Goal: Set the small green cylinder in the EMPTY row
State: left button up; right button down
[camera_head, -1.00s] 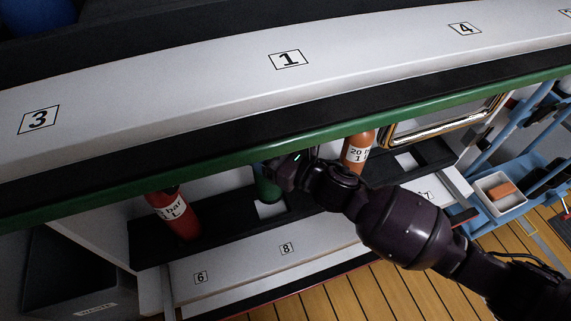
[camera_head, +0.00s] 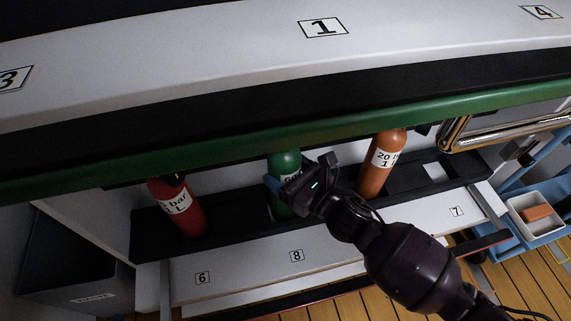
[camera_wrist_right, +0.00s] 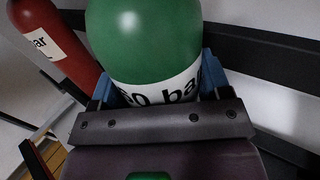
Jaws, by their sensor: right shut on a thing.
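The green cylinder (camera_head: 286,164) stands about upright between a red and an orange cylinder, over the black rack (camera_head: 238,214) under the counter. My right gripper (camera_head: 286,190) comes from the right and is shut around its body. In the right wrist view, the green cylinder (camera_wrist_right: 145,42) fills the middle, with a white band of partly hidden lettering, between the blue fingers of my gripper (camera_wrist_right: 155,92). Its base is mostly hidden by my gripper, so I cannot tell whether it touches the rack. No EMPTY label is readable. My left gripper is not in view.
A red cylinder (camera_head: 177,205) stands left in the rack, an orange one (camera_head: 381,163) right. A green-edged counter (camera_head: 200,160) overhangs close above. Plates 6 (camera_head: 202,278), 8 (camera_head: 296,256) and 7 (camera_head: 456,211) mark the front ledge. A pale square (camera_head: 436,171) at the rack's right is uncovered.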

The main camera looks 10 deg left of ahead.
jog(key=shift+r, duration=0.3)
jog(key=shift+c, duration=0.4)
grip_release()
jog(key=shift+f, duration=0.3)
jog(key=shift+r, duration=0.25)
pick_arm(q)
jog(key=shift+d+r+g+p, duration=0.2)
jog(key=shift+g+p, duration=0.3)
jog(key=shift+p, duration=0.65)
pick_arm(e)
jog(key=v, duration=1.2)
jog(key=shift+f, duration=0.15)
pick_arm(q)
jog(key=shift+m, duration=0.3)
